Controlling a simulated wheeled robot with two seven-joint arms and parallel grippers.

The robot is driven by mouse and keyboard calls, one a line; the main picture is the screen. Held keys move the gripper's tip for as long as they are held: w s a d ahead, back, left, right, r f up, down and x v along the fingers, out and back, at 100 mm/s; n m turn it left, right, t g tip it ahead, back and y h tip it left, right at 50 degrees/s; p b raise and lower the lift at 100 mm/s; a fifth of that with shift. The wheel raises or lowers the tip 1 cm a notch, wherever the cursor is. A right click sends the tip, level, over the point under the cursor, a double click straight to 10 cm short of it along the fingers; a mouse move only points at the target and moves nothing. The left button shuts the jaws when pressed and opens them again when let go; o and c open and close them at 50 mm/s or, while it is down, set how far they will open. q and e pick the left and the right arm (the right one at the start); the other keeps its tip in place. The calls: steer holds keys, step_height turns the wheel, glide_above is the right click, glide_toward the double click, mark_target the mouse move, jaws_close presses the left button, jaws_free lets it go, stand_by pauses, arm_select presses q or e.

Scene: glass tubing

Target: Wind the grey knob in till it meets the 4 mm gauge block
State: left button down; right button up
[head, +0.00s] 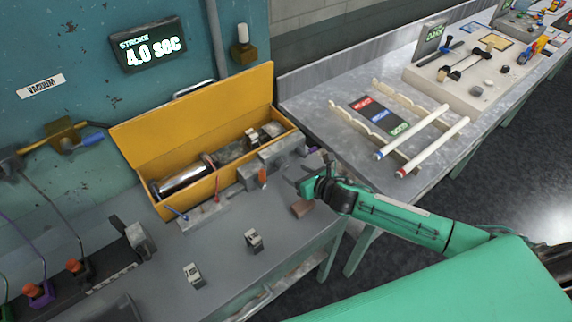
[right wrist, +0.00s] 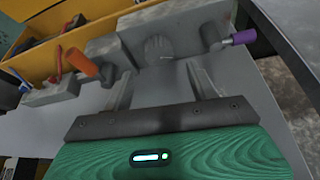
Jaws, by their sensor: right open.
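The grey knob (right wrist: 158,48) shows in the right wrist view as a ribbed round part on the face of a grey metal fixture (right wrist: 112,48). My right gripper (right wrist: 160,74) is open, with its two fingers apart and pointing toward the knob. The knob lies ahead of the gap between them, and nothing is held. In the head view the right gripper (head: 306,184) is at the right end of the fixture (head: 280,155) and hides part of it. Two small labelled blocks (head: 254,240) (head: 193,275) stand on the bench; I cannot read which is 4 mm. My left gripper is out of view.
A purple handle (right wrist: 240,37) sticks out right of the knob, and an orange handle (right wrist: 80,63) is at the left. A yellow box (head: 190,120) stands behind the fixture. A brown block (head: 301,208) lies below the right gripper. The front bench is partly clear.

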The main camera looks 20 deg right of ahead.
mark_target(285, 167)
steer(key=shift+p+x, duration=0.55)
steer(key=shift+x, duration=2.6)
steer(key=shift+s, duration=0.1)
steer(key=c, duration=1)
